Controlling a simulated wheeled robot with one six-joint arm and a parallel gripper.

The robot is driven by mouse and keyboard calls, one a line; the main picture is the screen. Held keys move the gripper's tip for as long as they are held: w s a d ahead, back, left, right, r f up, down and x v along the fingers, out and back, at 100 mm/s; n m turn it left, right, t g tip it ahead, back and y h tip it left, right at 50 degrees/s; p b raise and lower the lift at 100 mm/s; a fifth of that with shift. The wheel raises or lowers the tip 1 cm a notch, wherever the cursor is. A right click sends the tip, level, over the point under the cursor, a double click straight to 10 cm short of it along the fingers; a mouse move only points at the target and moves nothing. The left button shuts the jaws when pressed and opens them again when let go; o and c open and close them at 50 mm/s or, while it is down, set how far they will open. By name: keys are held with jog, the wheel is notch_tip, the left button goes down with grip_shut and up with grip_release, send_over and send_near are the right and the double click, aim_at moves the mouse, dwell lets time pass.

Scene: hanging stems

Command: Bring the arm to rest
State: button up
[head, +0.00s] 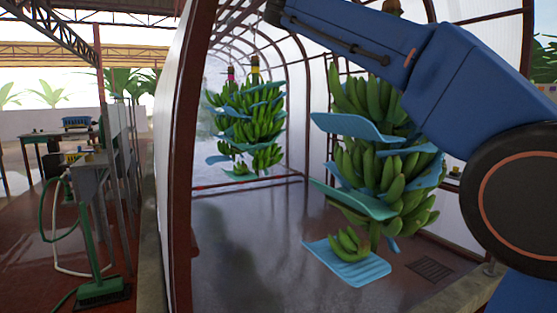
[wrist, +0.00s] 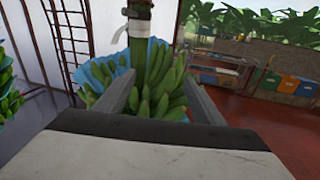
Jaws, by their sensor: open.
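My arm (head: 365,40) shows in the head view, reaching from the right edge up to the top, where its end is cut off. My gripper (wrist: 158,82) shows in the wrist view with its two grey fingers apart. A hanging stem of green bananas (wrist: 160,95) with a pale band near its top is seen between and beyond the fingers. I cannot tell how far it is from them or whether they touch it. In the head view a near banana stem (head: 380,165) with blue pads hangs below and behind my arm.
A second banana stem (head: 245,125) hangs farther back in the arched tunnel. A blue pad (head: 350,268) bearing a small banana cluster is low in front of the near stem. A brown frame post (head: 180,170) stands at left. Coloured bins (wrist: 268,83) stand far right in the wrist view.

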jog(key=s+d+f+m+g+y, duration=0.1)
jog(key=s+d+f+m+y, duration=0.2)
jog(key=f, duration=0.7)
jog(key=s+d+f+m+g+y, duration=0.1)
jog(key=s+d+f+m+y, duration=0.25)
jog(key=f, duration=0.65)
jog(key=s+d+f+m+g+y, duration=0.1)
jog(key=s+d+f+m, duration=0.2)
jog(key=s+d+f, duration=0.5)
jog(key=s+a+f+m+g+y, duration=0.1)
jog(key=s+f+m, duration=0.4)
jog(key=f, duration=0.7)
jog(key=s+a+f+m+g+y, duration=0.1)
jog(key=s+a+f+m+y, duration=0.2)
jog(key=s+f, duration=0.7)
jog(key=s+a+f+m+g+y, duration=0.1)
jog(key=s+a+f+m+y, duration=0.1)
jog(key=s+f+m, duration=0.6)
notch_tip(320, 180, down, 8)
jog(key=shift+a+r, duration=0.15)
jog(key=shift+a, duration=0.4)
jog(key=shift+o, duration=0.2)
